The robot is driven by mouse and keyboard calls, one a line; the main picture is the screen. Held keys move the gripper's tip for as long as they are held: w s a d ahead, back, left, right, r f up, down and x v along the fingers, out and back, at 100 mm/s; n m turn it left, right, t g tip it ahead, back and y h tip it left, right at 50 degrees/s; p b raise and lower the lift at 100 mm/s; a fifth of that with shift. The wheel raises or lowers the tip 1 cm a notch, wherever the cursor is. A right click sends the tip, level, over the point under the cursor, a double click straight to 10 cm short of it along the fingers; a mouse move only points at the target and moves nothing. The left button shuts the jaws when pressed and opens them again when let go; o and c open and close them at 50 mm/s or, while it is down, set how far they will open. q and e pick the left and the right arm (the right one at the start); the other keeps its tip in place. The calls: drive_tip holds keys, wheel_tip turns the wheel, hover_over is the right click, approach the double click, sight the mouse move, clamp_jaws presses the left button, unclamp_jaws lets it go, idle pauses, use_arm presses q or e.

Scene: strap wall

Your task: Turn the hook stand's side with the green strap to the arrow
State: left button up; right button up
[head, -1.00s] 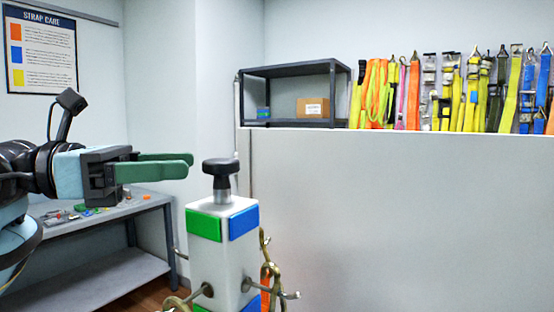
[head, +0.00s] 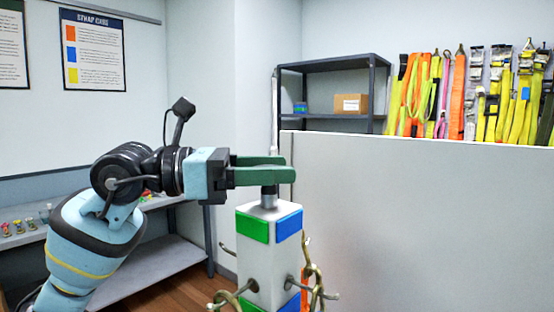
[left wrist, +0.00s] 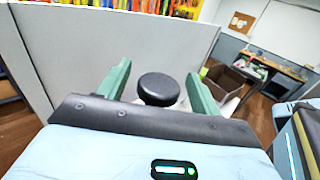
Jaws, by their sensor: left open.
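The hook stand (head: 261,262) is a pale square post in the lower middle of the head view. Its left visible face has a green patch (head: 252,227), its right visible face a blue patch (head: 288,224). Metal hooks stick out; a tan strap (head: 316,275) hangs at the right. I cannot make out a green strap or an arrow. My left gripper (head: 283,169) is level over the post top. The black knob (left wrist: 158,88) shows between its open green fingers in the left wrist view; the fingers hide it in the head view. My right gripper is out of view.
A tall pale partition (head: 420,220) stands behind and right of the stand. A dark shelf (head: 335,64) with a cardboard box (head: 350,104) and a row of coloured straps (head: 470,95) are beyond it. A grey bench (head: 160,267) is at the left.

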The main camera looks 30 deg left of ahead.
use_arm(q)
drive_tip(key=shift+x, duration=0.9)
drive_tip(key=c, duration=1.4)
